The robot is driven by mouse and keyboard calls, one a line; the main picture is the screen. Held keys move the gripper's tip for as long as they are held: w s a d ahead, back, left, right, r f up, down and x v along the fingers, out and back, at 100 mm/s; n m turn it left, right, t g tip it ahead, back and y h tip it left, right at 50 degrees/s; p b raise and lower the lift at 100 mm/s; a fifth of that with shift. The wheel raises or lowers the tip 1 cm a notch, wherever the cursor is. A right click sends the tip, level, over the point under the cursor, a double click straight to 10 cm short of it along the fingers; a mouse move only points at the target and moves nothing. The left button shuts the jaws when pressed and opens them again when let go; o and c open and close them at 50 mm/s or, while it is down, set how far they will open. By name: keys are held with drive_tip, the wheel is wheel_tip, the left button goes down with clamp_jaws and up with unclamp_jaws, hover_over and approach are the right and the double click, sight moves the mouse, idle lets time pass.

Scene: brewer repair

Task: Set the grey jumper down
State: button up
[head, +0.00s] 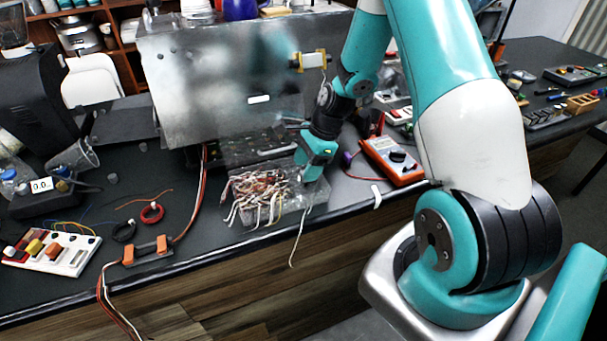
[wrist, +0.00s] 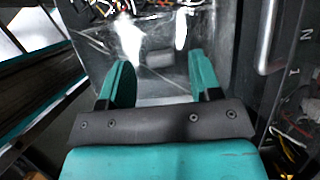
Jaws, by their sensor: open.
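My gripper (wrist: 161,72) is open in the wrist view, its two teal fingers apart. A small grey block, likely the grey jumper (wrist: 159,60), lies on a clear glossy surface between and just beyond the fingertips. It appears apart from both fingers. In the head view my gripper (head: 312,172) points down at the right part of a clear tray (head: 312,196). The grey jumper cannot be made out there, as the gripper covers that spot.
A tangle of light leads (head: 262,190) fills the tray's left part, one hanging over the bench edge. An orange multimeter (head: 393,160) stands close to the right. A metal panel (head: 225,75) rises behind. A black-and-orange part (head: 146,250) and a white switch box (head: 52,249) lie left.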

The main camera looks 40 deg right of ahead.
drive_tip(key=b+v, duration=0.1)
drive_tip(key=v, duration=0.7)
drive_tip(key=s+a+r+n, duration=0.3)
drive_tip(key=a+r+n, duration=0.5)
drive_tip(key=a, duration=0.3)
drive_tip(key=s+a+r+n, duration=0.3)
drive_tip(key=s+a+n, duration=0.4)
drive_tip(key=s+n, duration=0.2)
drive_tip(key=s+a+r+n+g, duration=0.1)
drive_tip(key=s+a+r+n, duration=0.3)
drive_tip(key=s+a+n, duration=0.4)
drive_tip(key=s+n, duration=0.1)
drive_tip(key=n, duration=0.2)
drive_tip(key=shift+n, duration=0.3)
